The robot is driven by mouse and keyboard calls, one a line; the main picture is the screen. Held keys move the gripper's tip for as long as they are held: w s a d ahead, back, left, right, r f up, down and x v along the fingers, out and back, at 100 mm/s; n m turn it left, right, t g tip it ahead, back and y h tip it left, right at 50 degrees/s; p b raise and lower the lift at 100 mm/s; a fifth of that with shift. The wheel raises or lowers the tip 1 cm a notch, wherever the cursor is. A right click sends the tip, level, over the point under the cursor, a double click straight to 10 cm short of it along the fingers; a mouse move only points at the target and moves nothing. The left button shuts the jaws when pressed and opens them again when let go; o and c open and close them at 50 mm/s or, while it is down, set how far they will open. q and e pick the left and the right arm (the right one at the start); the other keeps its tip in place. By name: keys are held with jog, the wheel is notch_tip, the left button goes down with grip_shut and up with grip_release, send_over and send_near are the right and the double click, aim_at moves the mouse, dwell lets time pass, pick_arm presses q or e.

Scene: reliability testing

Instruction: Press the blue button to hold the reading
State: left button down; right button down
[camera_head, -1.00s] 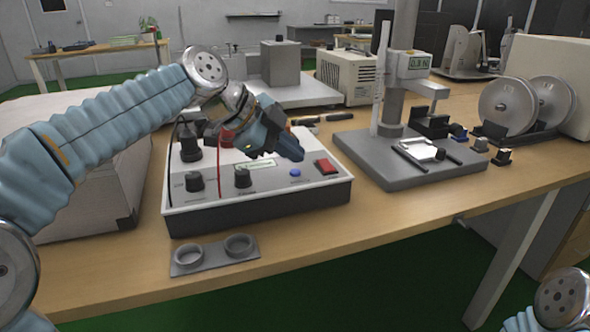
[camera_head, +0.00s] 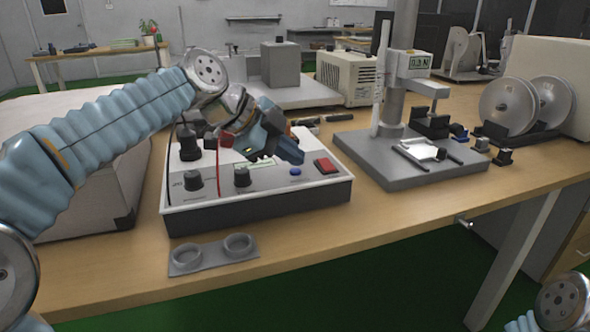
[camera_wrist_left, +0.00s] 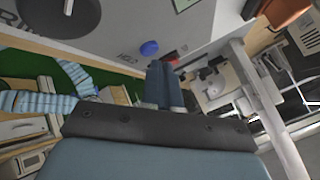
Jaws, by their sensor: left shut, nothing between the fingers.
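The blue button (camera_head: 295,171) is on the top panel of a white and grey instrument box (camera_head: 256,211), left of a red rocker switch (camera_head: 326,166). My left gripper (camera_head: 300,157) is shut and empty, its fingertips just above and behind the button, apparently apart from it. In the left wrist view the blue button (camera_wrist_left: 149,48) lies just beyond the tips of my left gripper (camera_wrist_left: 158,66). Black knobs (camera_head: 194,181) stand on the panel, and part of its small display (camera_head: 262,163) is hidden by the gripper. My right gripper is out of view.
A grey test stand (camera_head: 395,172) with a column is right of the box. A holder with two rings (camera_head: 213,255) lies at the front table edge. Red and black cables rise from the box's left part. Large reels (camera_head: 508,106) stand at the right.

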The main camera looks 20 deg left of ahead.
aim_at(291, 172)
pick_arm(q)
jog(key=shift+f+b, duration=0.45)
dwell(0.4)
jog(key=shift+r, duration=0.15)
jog(key=shift+r+p, duration=0.7)
jog(key=shift+r, duration=0.05)
notch_tip(291, 172, up, 6)
jog(key=p, duration=0.5)
